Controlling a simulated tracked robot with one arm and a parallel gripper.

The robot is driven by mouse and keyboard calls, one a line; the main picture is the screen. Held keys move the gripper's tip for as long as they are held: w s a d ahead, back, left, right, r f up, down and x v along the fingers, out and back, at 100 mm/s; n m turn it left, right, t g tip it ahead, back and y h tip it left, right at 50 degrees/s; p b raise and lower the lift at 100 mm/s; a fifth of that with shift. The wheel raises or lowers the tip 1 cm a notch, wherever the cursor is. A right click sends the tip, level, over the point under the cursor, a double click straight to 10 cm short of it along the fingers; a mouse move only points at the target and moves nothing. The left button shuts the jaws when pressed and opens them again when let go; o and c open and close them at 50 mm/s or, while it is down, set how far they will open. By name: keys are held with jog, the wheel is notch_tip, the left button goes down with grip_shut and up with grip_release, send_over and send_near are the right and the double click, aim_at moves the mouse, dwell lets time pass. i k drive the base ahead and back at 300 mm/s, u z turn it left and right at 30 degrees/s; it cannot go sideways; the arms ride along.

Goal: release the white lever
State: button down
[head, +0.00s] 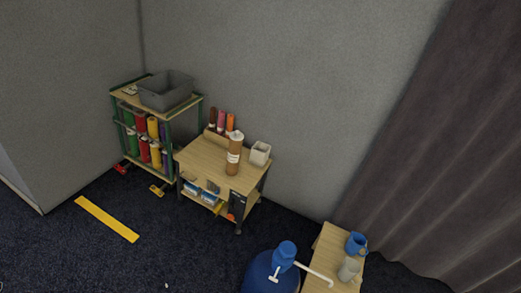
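A large blue bottle (258,272) stands at the bottom edge, partly cut off by the frame. A blue pump top (285,252) sits on it. A thin white spout-like bar (314,273) reaches from the pump to the right, over a small wooden table (328,243). A small white piece (275,274) shows at the pump's lower left. I cannot tell for sure which white part is the lever. My gripper is not in view, and nothing is seen touching the pump.
On the small table stand a blue mug (356,243) and a greyish cup (348,269). A wooden cart (207,156) with bottles and a shelf with a grey bin (166,91) stand against the wall. A curtain (440,150) hangs at right.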

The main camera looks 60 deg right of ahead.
aim_at(271, 278)
jog(key=z, duration=0.5)
jog(key=i, duration=0.95)
jog(key=z, duration=0.75)
jog(key=k, duration=0.8)
jog(key=z, duration=0.2)
jog(key=i, duration=0.85)
jog(key=u, duration=0.1)
